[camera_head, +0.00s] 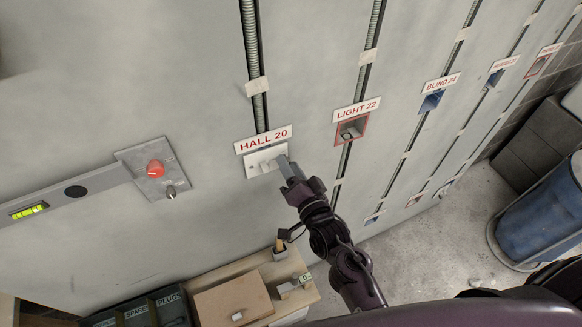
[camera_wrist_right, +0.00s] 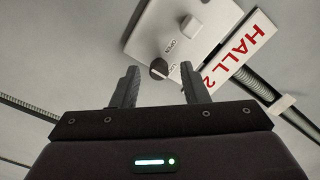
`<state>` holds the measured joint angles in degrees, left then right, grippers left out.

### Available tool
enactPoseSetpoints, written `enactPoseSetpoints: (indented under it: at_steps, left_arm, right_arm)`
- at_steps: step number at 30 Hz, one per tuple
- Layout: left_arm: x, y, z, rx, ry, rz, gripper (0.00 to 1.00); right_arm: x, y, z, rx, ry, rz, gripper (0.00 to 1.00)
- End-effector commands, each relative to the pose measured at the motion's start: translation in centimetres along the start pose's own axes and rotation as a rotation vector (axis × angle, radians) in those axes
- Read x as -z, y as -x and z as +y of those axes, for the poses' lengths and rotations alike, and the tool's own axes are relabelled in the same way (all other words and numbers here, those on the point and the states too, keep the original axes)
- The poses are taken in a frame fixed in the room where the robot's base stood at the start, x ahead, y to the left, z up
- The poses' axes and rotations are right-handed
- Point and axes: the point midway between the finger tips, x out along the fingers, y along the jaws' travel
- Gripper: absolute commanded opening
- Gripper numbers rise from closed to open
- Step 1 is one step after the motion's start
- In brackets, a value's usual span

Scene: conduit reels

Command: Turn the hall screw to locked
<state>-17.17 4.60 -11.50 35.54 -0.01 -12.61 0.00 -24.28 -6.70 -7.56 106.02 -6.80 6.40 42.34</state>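The white hall plate (camera_head: 254,163) sits on the wall under the HALL 20 sign (camera_head: 263,140); it also shows in the right wrist view (camera_wrist_right: 150,35). I cannot tell which way the screw points. My right gripper (camera_head: 284,168) is at the plate's right side. In the wrist view the right gripper (camera_wrist_right: 158,82) is open and empty, with the screw between and just beyond its fingertips. My left gripper is out of view.
The LIGHT 22 box (camera_head: 351,131) is to the right, with more signed boxes beyond. A plate with a red button (camera_head: 155,169) is to the left. Below are a wooden shelf (camera_head: 305,298) and dark bins (camera_head: 137,314). A blue barrel (camera_head: 540,217) stands at far right.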

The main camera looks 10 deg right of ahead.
Motion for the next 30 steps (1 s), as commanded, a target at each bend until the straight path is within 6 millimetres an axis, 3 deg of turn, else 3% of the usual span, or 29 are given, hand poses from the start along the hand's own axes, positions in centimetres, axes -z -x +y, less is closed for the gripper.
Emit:
enactPoseSetpoints:
  at_steps: [8,21,30]
  left_arm:
    - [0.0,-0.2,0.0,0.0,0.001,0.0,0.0]
    - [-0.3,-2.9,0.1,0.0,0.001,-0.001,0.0]
    - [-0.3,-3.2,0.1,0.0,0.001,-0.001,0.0]
  right_arm:
    - [-0.1,0.3,0.1,-0.001,0.001,-0.001,0.4]
    - [-0.3,6.4,0.3,-0.002,0.0,-0.002,0.4]
    - [0.0,7.8,0.0,0.001,0.0,0.0,0.4]
